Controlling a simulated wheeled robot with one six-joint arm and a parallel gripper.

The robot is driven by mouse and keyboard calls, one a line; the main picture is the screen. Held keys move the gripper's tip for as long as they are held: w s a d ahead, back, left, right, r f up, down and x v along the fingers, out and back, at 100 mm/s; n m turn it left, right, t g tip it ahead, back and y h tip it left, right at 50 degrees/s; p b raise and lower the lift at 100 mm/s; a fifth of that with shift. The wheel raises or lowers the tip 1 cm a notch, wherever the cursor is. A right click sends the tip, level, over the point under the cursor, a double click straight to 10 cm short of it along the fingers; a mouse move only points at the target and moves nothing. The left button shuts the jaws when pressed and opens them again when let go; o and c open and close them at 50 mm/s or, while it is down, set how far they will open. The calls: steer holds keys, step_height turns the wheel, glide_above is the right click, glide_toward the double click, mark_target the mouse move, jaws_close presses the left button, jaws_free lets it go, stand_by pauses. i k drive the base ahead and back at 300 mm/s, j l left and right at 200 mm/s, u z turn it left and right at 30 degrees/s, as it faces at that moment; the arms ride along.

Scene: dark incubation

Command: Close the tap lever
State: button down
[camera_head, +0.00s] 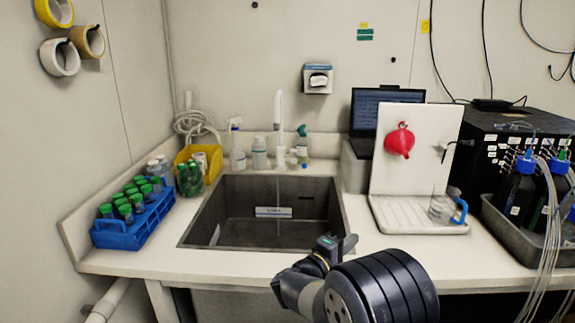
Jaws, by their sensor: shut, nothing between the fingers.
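The white tap (279,128) stands upright at the back edge of the dark sink (190,235). A thin pale line, which looks like running water, drops below it into the basin. The tap's lever is too small to make out clearly among the small parts at its base. My gripper (347,243) is at the sink's front right corner, low in the view, well in front of the tap and apart from it. It is shut and empty. My forearm hides part of the counter's front edge.
Bottles (259,153) stand left of the tap, and a green-topped bottle (302,145) stands close on its right. A blue tube rack (135,230) is left of the sink. A white drying board (415,155) with a red funnel (399,141) is on the right. The space above the basin is free.

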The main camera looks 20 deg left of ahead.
mark_target(293, 153)
steer(key=i+j+u, duration=0.3)
steer(key=i, duration=0.35)
steer(key=i+j+u, duration=0.1)
steer(key=i+u, duration=0.2)
steer(key=i, duration=0.4)
